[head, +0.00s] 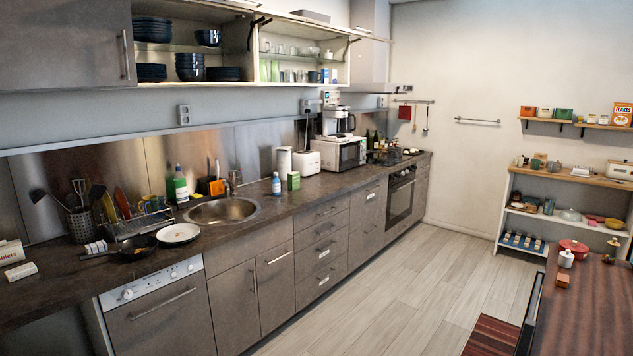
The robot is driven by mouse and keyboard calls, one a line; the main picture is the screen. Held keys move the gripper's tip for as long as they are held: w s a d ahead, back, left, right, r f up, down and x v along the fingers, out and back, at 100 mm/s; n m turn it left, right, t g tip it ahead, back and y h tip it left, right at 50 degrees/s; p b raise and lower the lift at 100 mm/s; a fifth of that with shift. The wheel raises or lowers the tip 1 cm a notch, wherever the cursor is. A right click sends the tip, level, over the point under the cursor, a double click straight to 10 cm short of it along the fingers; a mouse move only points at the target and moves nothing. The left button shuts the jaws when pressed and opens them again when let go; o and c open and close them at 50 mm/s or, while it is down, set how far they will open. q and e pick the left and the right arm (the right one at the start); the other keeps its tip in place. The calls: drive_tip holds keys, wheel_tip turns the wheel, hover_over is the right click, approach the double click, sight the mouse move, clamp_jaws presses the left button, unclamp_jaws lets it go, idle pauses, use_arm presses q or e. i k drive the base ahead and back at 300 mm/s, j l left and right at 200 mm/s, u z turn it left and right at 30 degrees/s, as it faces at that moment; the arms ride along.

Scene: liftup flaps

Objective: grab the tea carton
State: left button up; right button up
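Neither of my grippers is in view.
A white toaster (302,162) and a microwave (342,154) stand behind the green carton. The sink (222,211), pan (138,246) and plate (179,234) lie to the left. Raised flaps open the upper cabinet (300,52). The floor (410,280) is mostly clear; a wooden table (600,310) is at lower right.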

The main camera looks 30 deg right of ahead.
sight(293, 178)
drive_tip(key=i+l+z, duration=0.15)
drive_tip(key=i+z, duration=1)
drive_tip(key=i, duration=0.5)
drive_tip(key=i+z, duration=0.2)
drive_tip(key=i, duration=0.45)
drive_tip(key=i+j+z, duration=0.2)
drive_tip(key=i, duration=0.5)
drive_tip(key=l, duration=0.1)
